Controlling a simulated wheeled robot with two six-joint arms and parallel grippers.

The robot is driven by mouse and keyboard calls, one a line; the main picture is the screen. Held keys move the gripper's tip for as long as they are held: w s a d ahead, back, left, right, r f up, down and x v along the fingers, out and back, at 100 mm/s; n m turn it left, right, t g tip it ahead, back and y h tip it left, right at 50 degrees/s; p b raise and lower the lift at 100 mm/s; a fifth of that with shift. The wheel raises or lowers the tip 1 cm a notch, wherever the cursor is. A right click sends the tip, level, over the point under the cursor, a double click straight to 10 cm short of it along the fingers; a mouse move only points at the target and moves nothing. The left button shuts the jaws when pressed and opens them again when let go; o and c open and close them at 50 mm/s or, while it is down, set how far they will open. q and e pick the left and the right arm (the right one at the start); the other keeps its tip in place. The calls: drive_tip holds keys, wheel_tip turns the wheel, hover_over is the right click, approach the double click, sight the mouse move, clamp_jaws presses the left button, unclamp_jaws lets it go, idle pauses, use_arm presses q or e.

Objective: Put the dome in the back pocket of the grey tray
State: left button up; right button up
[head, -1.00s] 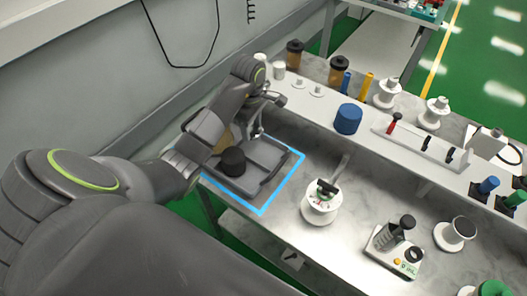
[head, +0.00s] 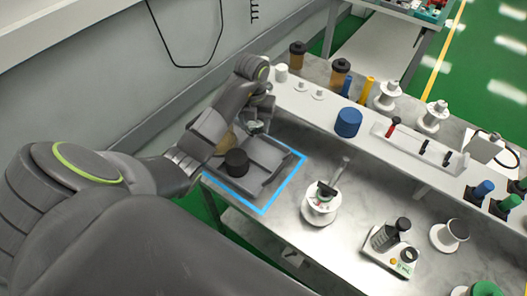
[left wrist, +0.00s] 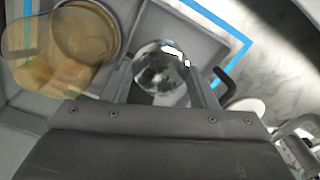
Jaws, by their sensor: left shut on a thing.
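My left gripper (head: 258,127) is over the back part of the grey tray (head: 268,153). In the left wrist view its fingers are shut on the dome (left wrist: 160,68), a clear, shiny, rounded piece. The grey tray (left wrist: 207,45) shows beneath the dome. I cannot tell whether the dome touches the tray floor. The tray lies inside a blue outline on the bench. My left forearm hides its far left part in the head view. My right gripper is not in view.
An amber see-through piece (left wrist: 50,52) is beside the gripper. A white round stand (head: 321,206) is right of the tray. A raised white shelf (head: 300,100) with several parts runs behind.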

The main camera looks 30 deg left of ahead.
use_arm(q)
drive_tip(key=shift+r+n, duration=0.15)
drive_tip(key=shift+n, duration=0.75)
drive_tip(key=b, duration=0.6)
hover_over(256, 151)
wheel_tip(256, 151, down, 6)
drive_tip(key=shift+a+r, duration=0.1)
drive_tip(key=shift+r, duration=0.05)
drive_tip(key=shift+f, duration=2.15)
